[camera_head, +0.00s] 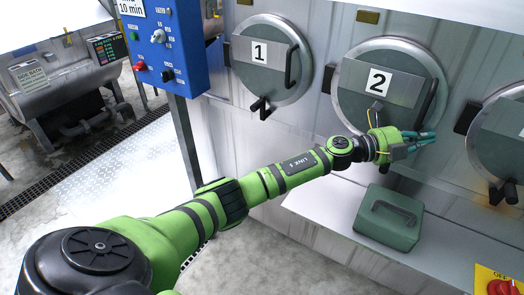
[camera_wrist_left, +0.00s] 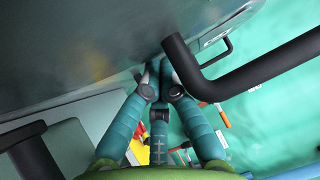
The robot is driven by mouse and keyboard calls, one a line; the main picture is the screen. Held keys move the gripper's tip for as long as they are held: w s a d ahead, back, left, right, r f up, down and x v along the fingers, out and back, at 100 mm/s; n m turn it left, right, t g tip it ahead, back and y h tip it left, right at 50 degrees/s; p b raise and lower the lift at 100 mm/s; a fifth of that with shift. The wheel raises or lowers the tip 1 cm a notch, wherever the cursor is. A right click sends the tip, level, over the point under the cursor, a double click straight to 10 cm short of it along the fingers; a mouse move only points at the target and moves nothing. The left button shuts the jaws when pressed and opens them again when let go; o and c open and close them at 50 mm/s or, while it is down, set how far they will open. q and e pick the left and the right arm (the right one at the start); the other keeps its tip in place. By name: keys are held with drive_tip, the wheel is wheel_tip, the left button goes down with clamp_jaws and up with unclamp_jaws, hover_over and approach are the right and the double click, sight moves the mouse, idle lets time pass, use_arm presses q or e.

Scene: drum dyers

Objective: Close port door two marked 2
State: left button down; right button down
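The round port door marked 2 (camera_head: 352,110) is on the metal wall, right of centre in the head view. It has a white number 2 plate (camera_head: 377,81), a black bar handle (camera_head: 427,101) at its right and a dark latch below the plate. I cannot tell whether it is fully shut. Contact is unclear. My right gripper is not in view.
Door 1 (camera_head: 262,80) is to the left and another round door (camera_head: 502,140) to the right. A blue control box (camera_head: 180,60) stands upper left. A red OFF switch (camera_head: 498,287) is lower right.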

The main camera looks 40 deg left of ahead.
use_arm(q)
drive_tip(key=shift+w+d+n+t+y, duration=0.15)
drive_tip(key=shift+w+n+t+y, duration=0.15)
drive_tip(key=shift+w+t, duration=0.15)
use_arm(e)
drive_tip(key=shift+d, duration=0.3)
use_arm(q)
drive_tip(key=shift+w, duration=0.1)
